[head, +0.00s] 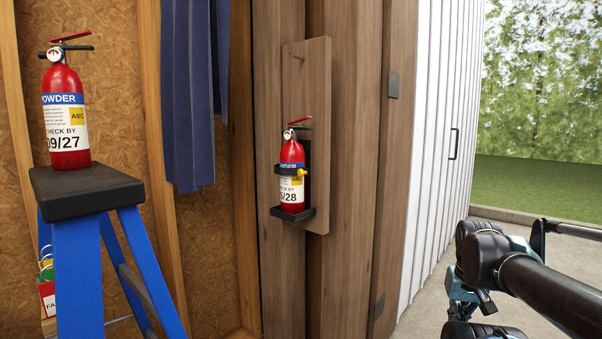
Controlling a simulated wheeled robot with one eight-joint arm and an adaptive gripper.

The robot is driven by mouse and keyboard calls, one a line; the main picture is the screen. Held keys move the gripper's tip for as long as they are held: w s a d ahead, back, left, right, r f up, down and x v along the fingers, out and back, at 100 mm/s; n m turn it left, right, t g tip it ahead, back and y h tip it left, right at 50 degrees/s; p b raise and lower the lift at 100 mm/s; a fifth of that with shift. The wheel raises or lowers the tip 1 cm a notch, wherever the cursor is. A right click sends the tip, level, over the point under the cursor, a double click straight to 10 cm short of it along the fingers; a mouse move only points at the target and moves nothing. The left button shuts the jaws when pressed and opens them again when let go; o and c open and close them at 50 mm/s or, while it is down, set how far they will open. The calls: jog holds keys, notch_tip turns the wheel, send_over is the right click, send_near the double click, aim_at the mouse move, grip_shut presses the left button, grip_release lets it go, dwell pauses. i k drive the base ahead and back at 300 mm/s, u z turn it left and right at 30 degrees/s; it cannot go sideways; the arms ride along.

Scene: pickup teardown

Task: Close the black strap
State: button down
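A small red fire extinguisher (292,154) stands upright in a black wall bracket (293,214) on a wooden backboard. A black strap (286,170) shows as a dark band across the front of its body, just above the white label. A yellow piece (301,172) sits at the strap's right end. At this size I cannot tell whether the strap is latched. Dark parts of my arm show at the lower right, well apart from the bracket. I cannot make out my gripper's fingers there.
Another extinguisher (64,115) stands on the black top (85,190) of a blue stepladder at the left. Dark blue cloth (190,90) hangs between the ladder and bracket. A white ribbed panel (440,140) is right of the bracket. Concrete floor (425,315) is clear there.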

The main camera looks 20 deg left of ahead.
aim_at(300, 171)
jog(key=z, duration=0.05)
jog(key=k, duration=1.45)
jog(key=u, duration=0.55)
jog(key=i, duration=1)
jog(key=z, duration=0.05)
